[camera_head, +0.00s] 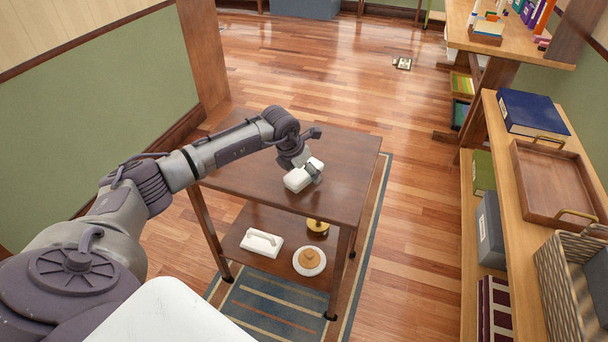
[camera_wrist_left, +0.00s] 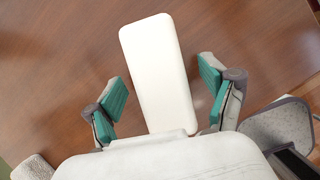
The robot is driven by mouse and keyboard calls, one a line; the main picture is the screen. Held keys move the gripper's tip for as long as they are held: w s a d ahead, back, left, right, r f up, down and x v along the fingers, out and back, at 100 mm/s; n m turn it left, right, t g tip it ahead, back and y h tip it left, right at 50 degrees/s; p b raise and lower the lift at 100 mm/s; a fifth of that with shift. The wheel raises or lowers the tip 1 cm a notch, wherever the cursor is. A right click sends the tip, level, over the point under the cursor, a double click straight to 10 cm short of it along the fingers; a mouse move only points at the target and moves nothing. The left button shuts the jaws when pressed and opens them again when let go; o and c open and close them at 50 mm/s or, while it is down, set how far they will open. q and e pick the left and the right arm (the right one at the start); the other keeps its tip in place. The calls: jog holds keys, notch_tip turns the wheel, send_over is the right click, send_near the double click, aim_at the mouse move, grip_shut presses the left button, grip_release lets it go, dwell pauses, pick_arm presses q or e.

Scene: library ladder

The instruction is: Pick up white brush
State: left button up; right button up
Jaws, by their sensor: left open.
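A white block with rounded corners (camera_head: 297,181), which I take for the white brush, is at the small dark-brown wooden table's top (camera_head: 340,150). It also shows in the left wrist view (camera_wrist_left: 158,62), long and smooth, reaching away from my palm. My left gripper (camera_head: 311,172) is over the tabletop at the block. In the left wrist view its two teal-padded fingers (camera_wrist_left: 162,88) stand apart on either side of the block, with gaps. The block's near end is hidden behind my white palm casing. My right gripper is not in view.
The table's lower shelf holds a white handled item (camera_head: 262,243), a brass-coloured object (camera_head: 318,227) and a white plate (camera_head: 309,262) with something tan. A wooden shelf unit (camera_head: 507,200) with a tray (camera_head: 552,180) and basket (camera_head: 565,285) stands right. Open floor lies between.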

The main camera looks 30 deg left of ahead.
pick_arm(q)
jog(key=shift+f, duration=0.15)
dwell(0.3)
jog(key=c, duration=1.4)
jog(key=shift+r, duration=0.6)
jog(key=r, duration=0.2)
jog(key=d+r, duration=0.1)
jog(key=r, duration=0.1)
jog(key=d+r, duration=0.2)
jog(key=d, duration=0.1)
jog(key=d+r, duration=0.2)
jog(key=d, duration=0.2)
jog(key=d+r+b, duration=0.1)
jog(key=d+r, duration=0.1)
jog(key=d, duration=0.1)
jog(key=shift+s+d+r, duration=0.2)
jog(key=shift+s+d, duration=0.15)
